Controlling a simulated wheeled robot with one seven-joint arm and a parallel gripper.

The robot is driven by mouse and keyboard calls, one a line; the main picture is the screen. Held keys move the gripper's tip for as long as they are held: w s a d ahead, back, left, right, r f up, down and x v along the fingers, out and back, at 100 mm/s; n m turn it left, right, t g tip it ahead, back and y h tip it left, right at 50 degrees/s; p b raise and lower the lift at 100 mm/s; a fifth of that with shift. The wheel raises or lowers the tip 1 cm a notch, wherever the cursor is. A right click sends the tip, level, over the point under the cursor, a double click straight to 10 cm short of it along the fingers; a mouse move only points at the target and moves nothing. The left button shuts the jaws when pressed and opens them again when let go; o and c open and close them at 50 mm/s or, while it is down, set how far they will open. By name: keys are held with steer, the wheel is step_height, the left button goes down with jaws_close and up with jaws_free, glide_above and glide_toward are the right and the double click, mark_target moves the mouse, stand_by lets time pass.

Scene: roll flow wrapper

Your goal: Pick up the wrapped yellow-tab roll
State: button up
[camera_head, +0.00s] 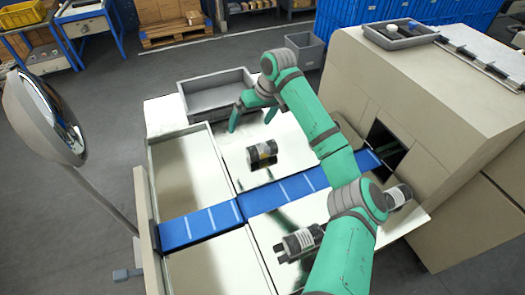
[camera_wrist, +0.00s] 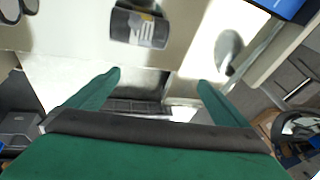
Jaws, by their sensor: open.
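The wrapped roll (camera_head: 262,154), dark with a pale label and a small yellow mark, lies on its side on the shiny metal table just above the blue belt in the head view. In the wrist view the roll (camera_wrist: 138,28) is at the top, beyond my fingertips and left of centre. My gripper (camera_head: 252,120) is open and empty, its green fingers apart, between the roll and the grey bin. In the wrist view my gripper (camera_wrist: 160,78) has nothing between its fingers. Nothing touches the roll except the table.
A grey bin (camera_head: 217,98) stands behind my gripper. A blue belt (camera_head: 205,223) crosses the table to the beige machine (camera_head: 440,100). Another dark roll (camera_head: 300,243) lies in front of the belt, and one more (camera_head: 397,196) is near the machine. A round mirror (camera_head: 50,115) stands at the left.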

mark_target(262, 145)
steer(key=d+h, duration=0.1)
steer(key=s+d+f+g+h, duration=0.1)
steer(key=d+f+m+h, duration=0.1)
steer(key=shift+s+d+g+h, duration=0.25)
steer(key=shift+d+g+h, duration=0.05)
steer(key=shift+d+g, duration=0.1)
step_height(262, 145, down, 4)
steer(key=shift+f, duration=0.2)
steer(key=shift+w+a+f, duration=0.1)
steer(key=shift+a+f, duration=0.05)
steer(key=shift+f, duration=2.9)
steer(key=c, duration=1.2)
